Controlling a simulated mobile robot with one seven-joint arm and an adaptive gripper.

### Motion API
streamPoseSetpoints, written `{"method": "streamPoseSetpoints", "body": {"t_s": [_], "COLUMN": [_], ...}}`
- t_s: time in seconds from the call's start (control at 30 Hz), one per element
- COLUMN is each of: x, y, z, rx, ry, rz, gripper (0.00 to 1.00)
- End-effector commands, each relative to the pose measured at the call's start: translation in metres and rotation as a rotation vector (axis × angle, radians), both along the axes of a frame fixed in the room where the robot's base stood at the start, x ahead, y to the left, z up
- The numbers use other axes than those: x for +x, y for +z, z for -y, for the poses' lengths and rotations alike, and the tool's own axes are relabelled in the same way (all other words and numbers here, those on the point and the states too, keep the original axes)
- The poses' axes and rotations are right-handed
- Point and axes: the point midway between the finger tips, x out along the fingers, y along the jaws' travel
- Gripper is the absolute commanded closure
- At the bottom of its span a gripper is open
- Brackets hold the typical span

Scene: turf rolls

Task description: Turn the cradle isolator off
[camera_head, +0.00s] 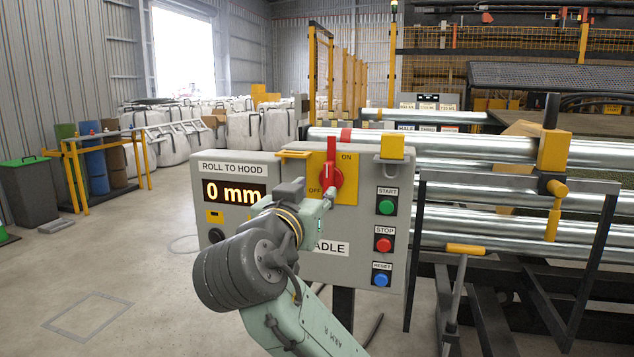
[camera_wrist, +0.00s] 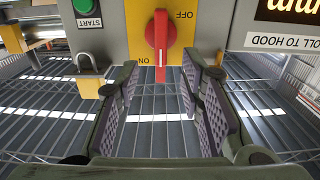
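The cradle isolator is a red rotary handle (camera_head: 331,177) on a yellow plate (camera_head: 348,190) marked ON at upper right and OFF at lower left, on a grey control box. The handle stands upright, its tip up. In the wrist view, which is upside down, the red handle (camera_wrist: 160,38) points down towards the space between my fingertips. My gripper (camera_wrist: 162,74) is open and empty, its two padded fingers spread to either side of the handle's tip. In the head view my gripper (camera_head: 327,199) is just below the handle; the wrist partly hides the box's lettering.
Green start (camera_head: 387,207), red stop (camera_head: 383,244) and blue reset (camera_head: 381,280) buttons line the box's right side. A yellow padlock (camera_head: 392,147) hangs at its top right. A display (camera_head: 234,192) reads 0 mm. Metal rollers (camera_head: 480,150) lie to the right; open floor (camera_head: 150,240) lies left.

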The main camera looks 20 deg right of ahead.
Motion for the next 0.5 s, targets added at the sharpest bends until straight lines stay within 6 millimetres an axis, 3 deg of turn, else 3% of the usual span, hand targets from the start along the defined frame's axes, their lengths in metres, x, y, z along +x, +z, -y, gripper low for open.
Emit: {"method": "streamPoseSetpoints", "body": {"t_s": [0.3, 0.5], "x": [0.05, 0.072], "y": [0.001, 0.001], "z": [0.034, 0.048], "rx": [-0.001, -0.002], "ry": [0.0, 0.003], "rz": [-0.003, -0.001], "gripper": [0.65, 0.65]}}
